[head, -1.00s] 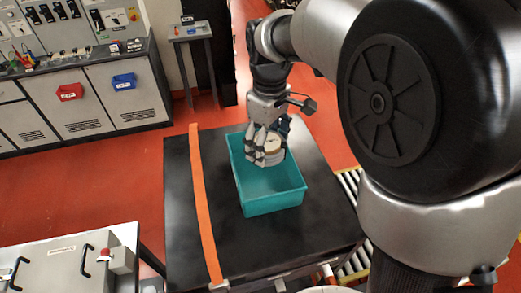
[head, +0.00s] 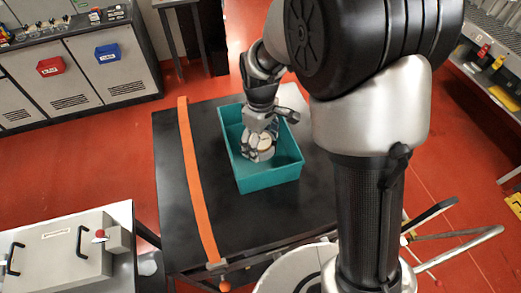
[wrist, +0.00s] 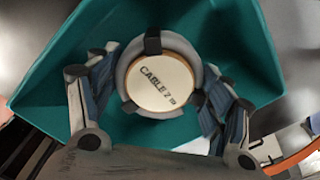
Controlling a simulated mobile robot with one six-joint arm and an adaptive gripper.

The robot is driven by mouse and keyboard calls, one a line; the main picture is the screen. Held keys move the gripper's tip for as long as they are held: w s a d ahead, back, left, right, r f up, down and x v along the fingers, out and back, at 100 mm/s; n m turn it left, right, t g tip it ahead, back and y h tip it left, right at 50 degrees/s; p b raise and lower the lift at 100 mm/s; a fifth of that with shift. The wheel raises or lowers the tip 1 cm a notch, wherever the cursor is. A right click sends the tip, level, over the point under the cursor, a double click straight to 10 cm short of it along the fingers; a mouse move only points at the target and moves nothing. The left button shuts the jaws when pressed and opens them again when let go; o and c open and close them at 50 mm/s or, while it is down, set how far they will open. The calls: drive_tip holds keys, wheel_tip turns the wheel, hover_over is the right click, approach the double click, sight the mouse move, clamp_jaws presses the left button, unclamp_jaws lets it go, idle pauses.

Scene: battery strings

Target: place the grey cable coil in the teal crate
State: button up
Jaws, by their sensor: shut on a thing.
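The grey cable coil (wrist: 158,80) is a ring with dark bands and a pale centre disc lettered "CABLE 7". It also shows in the head view (head: 265,143). My gripper (head: 260,147) is shut on the coil, with fingers on both sides of it in the wrist view (wrist: 160,98). The teal crate (head: 270,178) stands on the black table. The coil and fingertips are inside the crate's opening, below rim level by the look of it. Whether the coil touches the crate floor cannot be told.
The black table top (head: 185,215) has an orange strap (head: 193,180) running along its left part. A grey case (head: 60,250) stands at the lower left.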

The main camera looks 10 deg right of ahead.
sight(261, 140)
drive_tip(key=shift+f, duration=2.3)
drive_tip(key=shift+f+b, duration=0.15)
drive_tip(key=shift+b, duration=0.15)
drive_tip(key=o, duration=1.3)
drive_tip(key=shift+c, duration=0.2)
wheel_tip(261, 140, up, 13)
drive_tip(key=shift+f+p, duration=0.2)
drive_tip(key=shift+p, duration=0.45)
drive_tip(key=s+d+r+m+t, duration=0.1)
drive_tip(key=s+d+r+m, duration=0.2)
drive_tip(key=s, duration=0.4)
drive_tip(key=s+d+r+m+t, duration=0.2)
drive_tip(key=s+d+r+m, duration=0.1)
drive_tip(key=s, duration=0.4)
drive_tip(key=s+d+r+m+t, duration=0.1)
drive_tip(key=s+d+r+m, duration=0.2)
drive_tip(key=s, duration=0.4)
wheel_tip(261, 140, up, 3)
drive_tip(key=shift+s+d+f+m+t, duration=0.2)
drive_tip(key=shift+s+m+t, duration=0.1)
drive_tip(key=shift+s+m, duration=0.15)
